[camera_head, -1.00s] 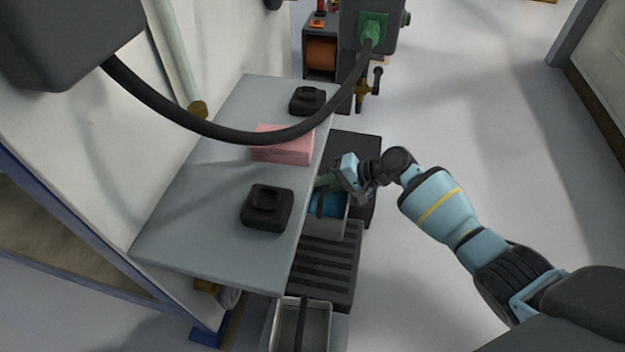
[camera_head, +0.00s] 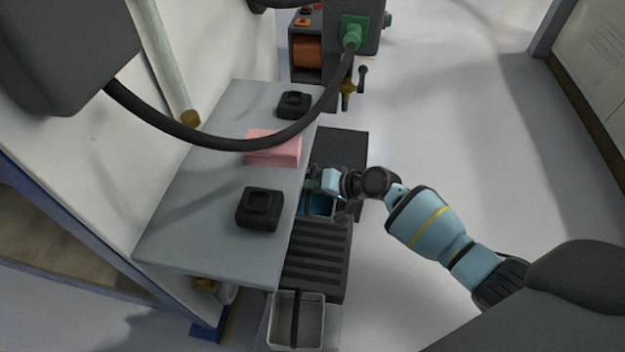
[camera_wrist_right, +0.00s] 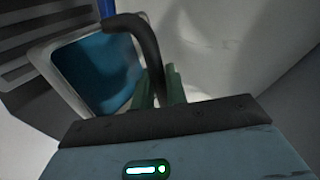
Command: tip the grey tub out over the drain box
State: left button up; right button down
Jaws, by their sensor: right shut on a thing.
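The grey tub (camera_head: 334,206) holds blue liquid and is partly hidden by my right gripper and the shelf edge. In the right wrist view the tub (camera_wrist_right: 57,82) has a pale rim, blue contents and a dark arched handle (camera_wrist_right: 146,42). My right gripper (camera_head: 313,185) is shut on that handle; its green fingers (camera_wrist_right: 160,88) show there. The tub looks tilted relative to the wrist, but its true tilt is unclear. A dark slotted box (camera_head: 316,262), apparently the drain box, lies just nearer than the tub; its slats (camera_wrist_right: 30,50) also show in the wrist view. My left gripper is not in view.
A grey shelf (camera_head: 200,225) overhangs on the left, bearing a pink block (camera_head: 272,148) and two black holders (camera_head: 260,207). Another pale tub (camera_head: 312,322) stands at the front. A dark box (camera_head: 345,148) lies beyond. A black hose (camera_head: 215,142) arches above. Floor on the right is clear.

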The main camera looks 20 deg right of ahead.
aim_at(307, 202)
jog(key=shift+s+a+r+n+t, duration=0.4)
jog(key=shift+n+t, duration=0.1)
jog(key=shift+t, duration=0.1)
jog(key=shift+s+a+f+n+t+h, duration=0.2)
jog(key=shift+s+a+n+t, duration=0.15)
jog(key=shift+s+n, duration=0.1)
jog(key=shift+s+a+f+n+t+h, duration=0.15)
jog(key=shift+s+a+n+t+h, duration=0.05)
jog(key=shift+s+n+t, duration=0.2)
jog(key=shift+s+a+f+n+t, duration=0.15)
jog(key=shift+s+a+n+t, duration=0.1)
jog(key=shift+s+n+t, duration=0.15)
jog(key=shift+s+a+f+n+t+b, duration=0.25)
jog(key=shift+s+a+n+t+b, duration=0.15)
jog(key=shift+s+n+t+b, duration=0.3)
jog(key=s+n+t+b, duration=0.1)
jog(key=a+n+b, duration=0.1)
jog(key=b, duration=0.1)
jog(key=shift+s+a+f+t, duration=0.15)
jog(key=shift+s+f+t, duration=0.2)
jog(key=shift+s, duration=0.05)
